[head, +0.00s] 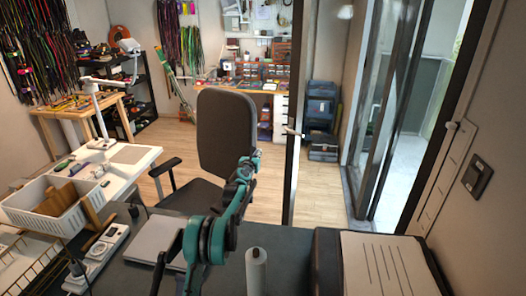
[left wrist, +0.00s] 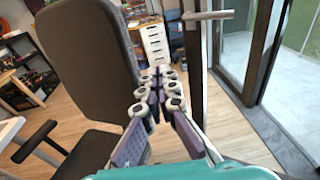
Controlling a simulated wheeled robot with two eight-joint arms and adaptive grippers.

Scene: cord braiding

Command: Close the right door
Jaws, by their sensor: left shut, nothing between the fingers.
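A narrow dark upright door edge with a light lever handle (head: 291,131) stands in the middle of the head view. The handle also shows at the top of the left wrist view (left wrist: 208,15). Glass door panels (head: 378,100) in dark frames stand to its right, with a bright space beyond. I cannot tell for sure which panel is the right door. My left gripper (head: 248,163) is shut and empty, left of the handle and apart from it; its fingers meet in the left wrist view (left wrist: 156,82). My right gripper is not in view.
A dark office chair (head: 226,135) stands just behind and left of my left gripper. A dark table with a grey laptop-like slab (head: 165,240) and a white cylinder (head: 256,270) lies in front. Storage boxes (head: 321,110) are stacked behind the door edge. Wooden floor is open between.

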